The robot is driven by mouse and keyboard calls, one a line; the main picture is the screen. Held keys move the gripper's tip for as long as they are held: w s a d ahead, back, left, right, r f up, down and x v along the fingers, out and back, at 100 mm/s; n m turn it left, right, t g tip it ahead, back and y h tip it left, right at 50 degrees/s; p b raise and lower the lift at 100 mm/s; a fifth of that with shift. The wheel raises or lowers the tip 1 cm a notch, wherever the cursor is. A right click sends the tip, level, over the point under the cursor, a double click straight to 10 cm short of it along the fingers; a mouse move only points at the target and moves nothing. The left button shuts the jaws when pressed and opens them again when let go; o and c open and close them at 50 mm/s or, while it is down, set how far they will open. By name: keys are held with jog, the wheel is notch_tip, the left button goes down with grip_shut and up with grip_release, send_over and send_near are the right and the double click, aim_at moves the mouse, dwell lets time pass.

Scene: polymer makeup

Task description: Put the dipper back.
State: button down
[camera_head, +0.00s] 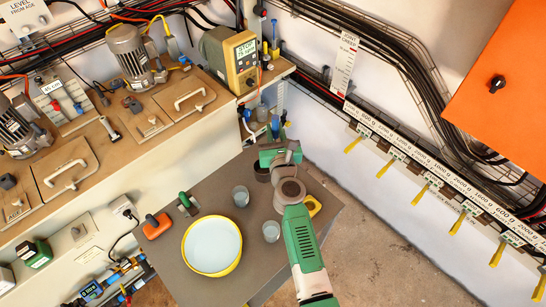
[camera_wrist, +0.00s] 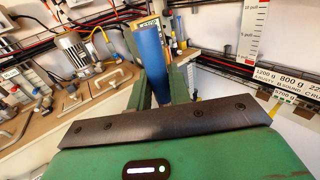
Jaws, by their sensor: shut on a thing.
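My gripper (camera_wrist: 160,92) is shut on a blue cylindrical handle (camera_wrist: 151,45), which I take to be the dipper's. The handle stands up between the two green fingers in the wrist view. In the head view my gripper (camera_head: 277,143) is above the far edge of the grey table, and the blue piece at its tip (camera_head: 275,126) is small. The dipper's lower part is hidden in both views, so I cannot tell whether it touches anything.
The grey table (camera_head: 222,205) holds a yellow-rimmed bowl (camera_head: 212,245) of pale liquid, clear beakers (camera_head: 240,196) and an orange-handled tool (camera_head: 156,226). A bench (camera_head: 130,125) with motors stands left. A rail (camera_head: 440,170) with several yellow-ended hangers runs along the right wall.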

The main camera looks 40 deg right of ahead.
notch_tip(320, 180, down, 5)
jog(key=b, duration=0.3)
jog(key=shift+b, duration=0.35)
jog(key=c, duration=1.3)
grip_release()
jog(key=p+v, duration=0.4)
jog(key=v, duration=0.8)
jog(key=shift+r+p, duration=0.2)
jog(key=shift+p, duration=0.1)
